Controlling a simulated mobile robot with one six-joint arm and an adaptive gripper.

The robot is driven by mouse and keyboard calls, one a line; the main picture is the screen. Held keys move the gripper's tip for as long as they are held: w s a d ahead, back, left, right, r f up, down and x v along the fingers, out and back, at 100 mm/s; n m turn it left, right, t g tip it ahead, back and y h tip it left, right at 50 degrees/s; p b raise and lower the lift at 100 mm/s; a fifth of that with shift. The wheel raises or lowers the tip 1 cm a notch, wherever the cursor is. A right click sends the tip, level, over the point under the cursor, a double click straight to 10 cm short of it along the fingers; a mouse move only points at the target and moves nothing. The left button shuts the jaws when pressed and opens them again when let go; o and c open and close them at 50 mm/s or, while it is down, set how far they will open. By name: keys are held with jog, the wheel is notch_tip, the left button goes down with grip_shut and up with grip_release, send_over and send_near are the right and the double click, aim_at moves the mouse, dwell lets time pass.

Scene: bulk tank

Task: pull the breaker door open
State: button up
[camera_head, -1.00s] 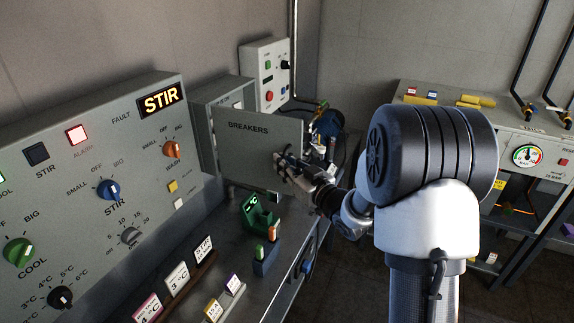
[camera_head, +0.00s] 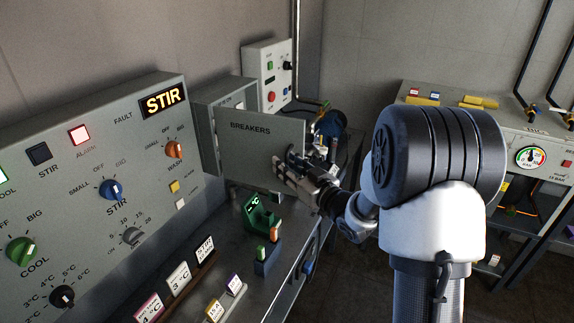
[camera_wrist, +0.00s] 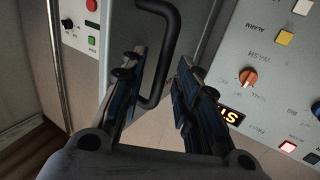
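The breaker door (camera_head: 262,150) is a grey panel lettered BREAKERS. In the head view it stands swung out from the grey breaker box (camera_head: 204,135), reaching right past it, its lettered face toward the camera. My gripper (camera_head: 286,162) is at the door's right part. In the wrist view the black bar handle (camera_wrist: 170,50) curves down the door's face (camera_wrist: 128,35). My gripper's two dark fingers (camera_wrist: 158,65) are apart, with the handle running between them, its lower end near the left finger. Contact with the handle cannot be told. The box's inside is hidden.
A control panel (camera_head: 75,185) with knobs and a lit STIR sign fills the left. A white control box (camera_head: 283,75) is behind; a gauge bench (camera_head: 510,132) stands at right.

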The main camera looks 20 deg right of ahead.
jog(key=v, duration=1.1)
jog(key=shift+s, duration=0.25)
jog(key=shift+w+d, duration=0.1)
jog(key=shift+d, duration=0.05)
jog(key=s+d+r+m+g+h, duration=0.1)
jog(key=s+r+m+g+h, duration=0.2)
jog(key=s+g+h, duration=0.5)
jog(key=s+a+g, duration=0.1)
jog(key=s+a, duration=0.2)
jog(key=s, duration=0.4)
jog(key=s+a+f+g+y, duration=0.1)
jog(key=s+a, duration=0.2)
jog(key=s, duration=0.4)
jog(key=s+a+f+m+g, duration=0.1)
jog(key=s+a+g, duration=0.1)
jog(key=s, duration=0.5)
jog(key=shift+s+a+y, duration=0.2)
jog(key=shift+a+y, duration=0.1)
jog(key=shift+a, duration=0.45)
